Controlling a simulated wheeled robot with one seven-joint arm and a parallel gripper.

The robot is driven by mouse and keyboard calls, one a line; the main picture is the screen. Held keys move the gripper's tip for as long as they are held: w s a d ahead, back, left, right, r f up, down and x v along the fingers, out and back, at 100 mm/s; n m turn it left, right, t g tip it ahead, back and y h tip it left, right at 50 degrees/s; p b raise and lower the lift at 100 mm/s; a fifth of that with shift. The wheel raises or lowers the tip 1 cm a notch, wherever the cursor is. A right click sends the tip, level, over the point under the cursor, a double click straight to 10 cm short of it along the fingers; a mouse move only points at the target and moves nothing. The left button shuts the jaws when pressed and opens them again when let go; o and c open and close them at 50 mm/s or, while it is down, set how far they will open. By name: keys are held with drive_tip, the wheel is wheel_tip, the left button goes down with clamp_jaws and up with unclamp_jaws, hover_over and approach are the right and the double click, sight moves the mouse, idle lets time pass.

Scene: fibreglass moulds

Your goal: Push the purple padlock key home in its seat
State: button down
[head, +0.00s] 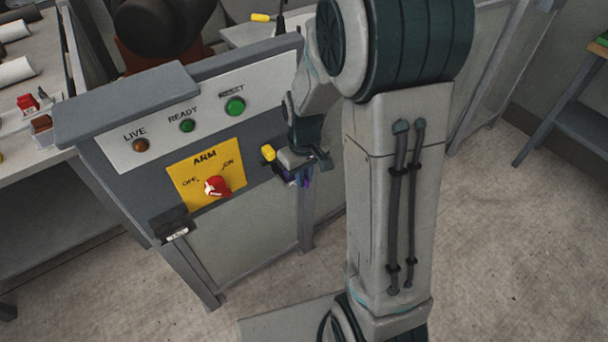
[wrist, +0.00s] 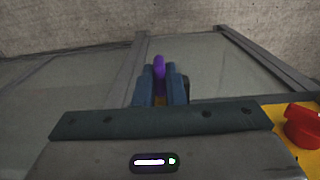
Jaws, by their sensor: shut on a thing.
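My gripper (wrist: 160,90) is shut on the purple padlock key (wrist: 159,66), which stands up between the two blue-grey fingers in the wrist view. In the head view my gripper (head: 296,172) is at the right side of the grey console's sloping front, with a small patch of the purple key (head: 304,178) showing below it. The seat is hidden behind my gripper and arm. I cannot tell whether the key touches its seat or how deep it sits.
The console (head: 120,110) carries LIVE, READY and RESET lamps and a yellow ARM plate (head: 190,176) with a red knob (head: 216,186), left of my gripper. A small yellow part (head: 268,153) is close beside my gripper.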

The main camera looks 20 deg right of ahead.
drive_tip(key=shift+w+a, duration=0.25)
drive_tip(key=shift+w, duration=0.45)
idle(0.7)
drive_tip(key=c, duration=1.4)
unclamp_jaws()
drive_tip(key=shift+c, duration=0.2)
drive_tip(key=shift+r, duration=0.1)
wheel_tip(320, 180, up, 14)
drive_tip(key=p, duration=0.1)
drive_tip(key=shift+f, duration=0.2)
drive_tip(key=s+r+m+t+p, duration=0.1)
drive_tip(key=s+r+m, duration=0.1)
drive_tip(key=s, duration=0.5)
drive_tip(key=s+r+m+t+p, duration=0.1)
drive_tip(key=s+r+p, duration=0.1)
drive_tip(key=s, duration=0.6)
drive_tip(key=shift+d+r+m+t, duration=0.25)
drive_tip(key=shift+r+m+t, duration=0.1)
drive_tip(key=shift+m+t, duration=0.05)
